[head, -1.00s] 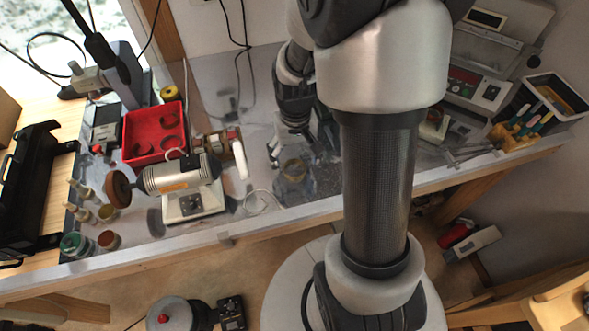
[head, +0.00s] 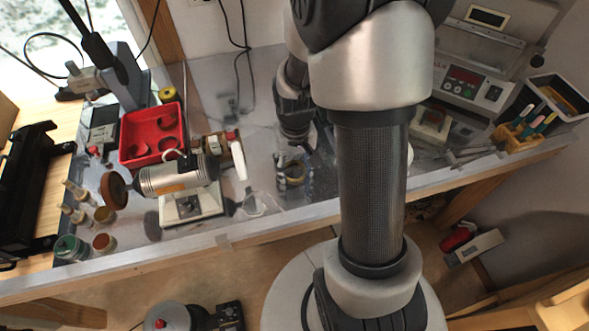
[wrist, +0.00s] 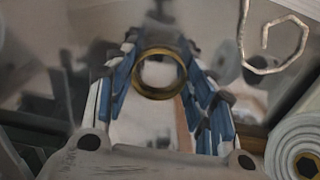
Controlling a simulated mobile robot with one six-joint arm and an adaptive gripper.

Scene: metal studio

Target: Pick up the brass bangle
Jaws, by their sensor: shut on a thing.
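In the wrist view the bangle (wrist: 136,84) is a gold ring seen nearly face-on between the fingertips of my gripper (wrist: 160,68). The blue-and-grey fingers reach its left and right sides, and my gripper is shut on it. I cannot tell whether it still touches the bench. My arm hides part of the bench to the right.
A polishing motor (head: 170,178) with a brown wheel stands left of the bangle. Behind it is a red tray (head: 128,150). A bent pale wire (wrist: 243,45) lies close by. A control box (head: 470,86) and a tool holder (head: 517,140) stand at right.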

